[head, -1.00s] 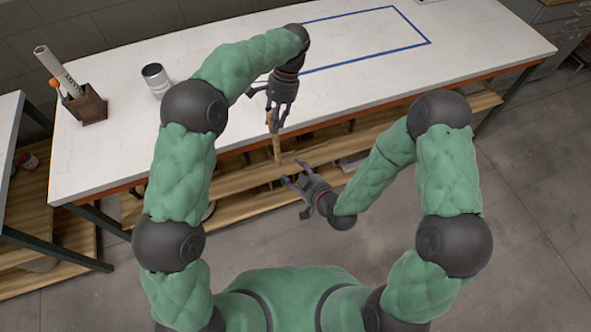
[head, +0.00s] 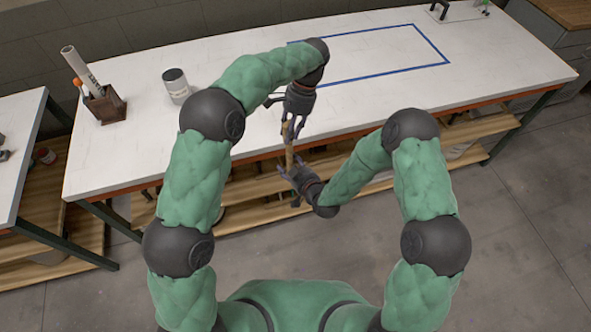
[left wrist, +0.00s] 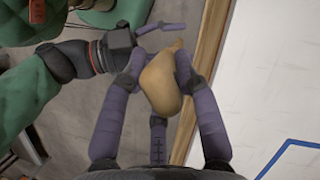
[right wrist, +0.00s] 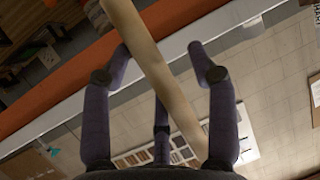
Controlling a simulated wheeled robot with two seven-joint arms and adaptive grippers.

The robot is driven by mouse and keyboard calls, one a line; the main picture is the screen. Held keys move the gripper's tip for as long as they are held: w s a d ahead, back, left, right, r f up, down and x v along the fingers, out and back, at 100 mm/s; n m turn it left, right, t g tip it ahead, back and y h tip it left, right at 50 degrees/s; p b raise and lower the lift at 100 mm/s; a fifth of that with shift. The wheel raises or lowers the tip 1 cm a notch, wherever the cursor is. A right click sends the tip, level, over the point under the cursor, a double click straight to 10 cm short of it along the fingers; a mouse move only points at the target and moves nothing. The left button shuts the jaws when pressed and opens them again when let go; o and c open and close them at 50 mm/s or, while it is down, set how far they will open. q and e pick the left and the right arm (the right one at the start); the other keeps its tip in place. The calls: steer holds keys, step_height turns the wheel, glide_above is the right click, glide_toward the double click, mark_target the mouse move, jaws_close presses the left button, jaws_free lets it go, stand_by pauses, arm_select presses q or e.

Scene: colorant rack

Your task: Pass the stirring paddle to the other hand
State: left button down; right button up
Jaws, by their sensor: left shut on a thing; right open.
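The stirring paddle (head: 289,157) is a tan wooden stick that hangs steeply down from my left gripper (head: 292,126), in front of the table's near edge. In the left wrist view, its rounded tan end (left wrist: 163,82) is between the left fingers, which are shut on it. My right gripper (head: 288,172) is below the left one, at the paddle's lower part. In the right wrist view, the paddle (right wrist: 148,62) runs diagonally across the space between the open right fingers. Whether a right finger touches it I cannot tell.
The white table (head: 230,135) has a blue tape rectangle (head: 372,88) at the right. A wooden holder (head: 106,104) with tubes and a can (head: 176,84) stand at the left. Wooden shelves (head: 235,217) lie under the table, behind the grippers.

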steer(key=shift+w+a+f, duration=0.1)
steer(key=shift+w, duration=0.15)
steer(key=shift+s, duration=0.1)
jaws_close()
arm_select(q)
steer(key=c, duration=0.8)
jaws_free()
steer(key=shift+c, duration=0.2)
